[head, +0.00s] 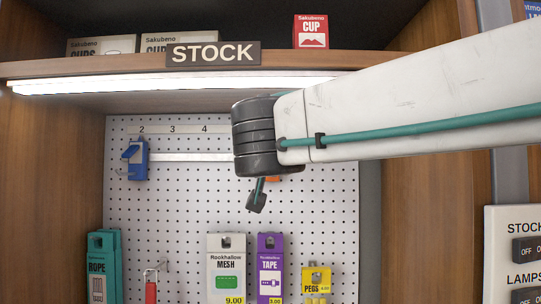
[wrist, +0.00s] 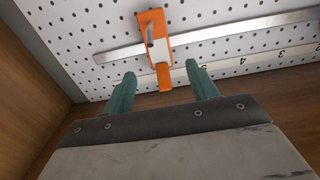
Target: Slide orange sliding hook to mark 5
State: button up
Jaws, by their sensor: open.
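The orange sliding hook (wrist: 160,22) sits on a pale metal rail (wrist: 112,48) in the wrist view. Its lower orange tab lies between the tips of my two teal fingers, with a gap on each side. My gripper (wrist: 160,70) is open and holds nothing. In the head view, my arm covers most of the hook, and only a bit of orange (head: 272,179) shows below my wrist. The number strip (head: 188,129) reads 2, 3 and 4 there; the rest is behind my arm. In the wrist view, a further mark past 4 is partly hidden by my right-hand finger.
A blue hook (head: 135,158) sits on the rail's left end, under mark 2. Packs labelled ROPE (head: 103,268), MESH (head: 227,270), TAPE (head: 270,270) and PEGS (head: 316,284) hang below. Wooden side walls (head: 55,170) and a shelf (head: 110,66) enclose the pegboard. The rail between the hooks looks clear.

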jog(key=w, duration=0.7)
jog(key=shift+w+d, duration=0.15)
jog(key=shift+w, duration=0.15)
